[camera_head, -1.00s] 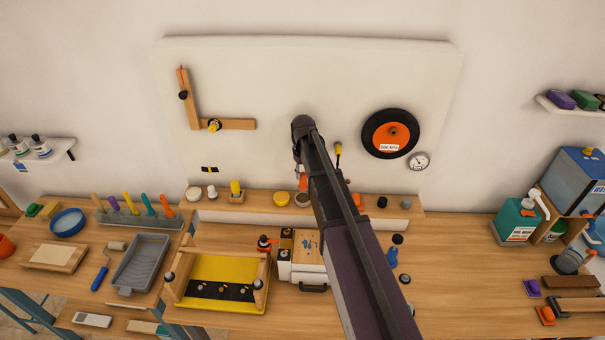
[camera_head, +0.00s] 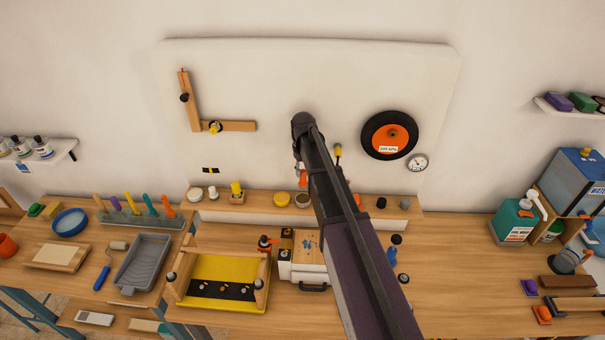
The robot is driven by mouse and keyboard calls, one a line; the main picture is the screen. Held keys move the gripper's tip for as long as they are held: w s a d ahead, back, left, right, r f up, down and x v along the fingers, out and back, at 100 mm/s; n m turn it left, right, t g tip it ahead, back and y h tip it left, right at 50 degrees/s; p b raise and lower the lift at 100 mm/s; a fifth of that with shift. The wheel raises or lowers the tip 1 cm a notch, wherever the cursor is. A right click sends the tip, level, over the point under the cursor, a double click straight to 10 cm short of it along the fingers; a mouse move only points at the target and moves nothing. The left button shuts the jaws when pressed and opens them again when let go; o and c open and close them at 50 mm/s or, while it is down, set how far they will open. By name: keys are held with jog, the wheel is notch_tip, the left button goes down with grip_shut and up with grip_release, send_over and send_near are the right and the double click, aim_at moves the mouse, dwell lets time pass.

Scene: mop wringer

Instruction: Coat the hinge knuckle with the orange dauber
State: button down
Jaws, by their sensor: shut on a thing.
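My arm rises across the middle of the view, and its far end hangs down in front of the white back panel. My gripper (camera_head: 298,163) is mostly hidden behind my own arm. It appears shut on the orange dauber (camera_head: 303,181), of which only a small orange part shows just above the back ledge. A grey round pot (camera_head: 302,199) stands on the ledge below it. I cannot make out the hinge knuckle for certain. A white box with a wooden top (camera_head: 305,245) and black-and-yellow corner fittings stands on the bench below, partly covered by my arm.
A yellow tray (camera_head: 218,300) with a wooden frame lies left of the box. A black-and-orange disc (camera_head: 372,136) hangs on the panel.

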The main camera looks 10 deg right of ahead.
aim_at(303, 184)
jog(key=shift+f, duration=0.15)
dwell(0.3)
jog(key=shift+f+b, duration=2.4)
jog(key=shift+b, duration=0.15)
jog(key=shift+f+b, duration=0.5)
jog(key=shift+f, duration=0.05)
jog(key=shift+s, duration=0.1)
dwell(1.0)
jog(key=shift+r, duration=0.1)
jog(key=shift+r+p, duration=3.45)
jog(key=shift+p, duration=0.05)
jog(key=shift+f, duration=0.1)
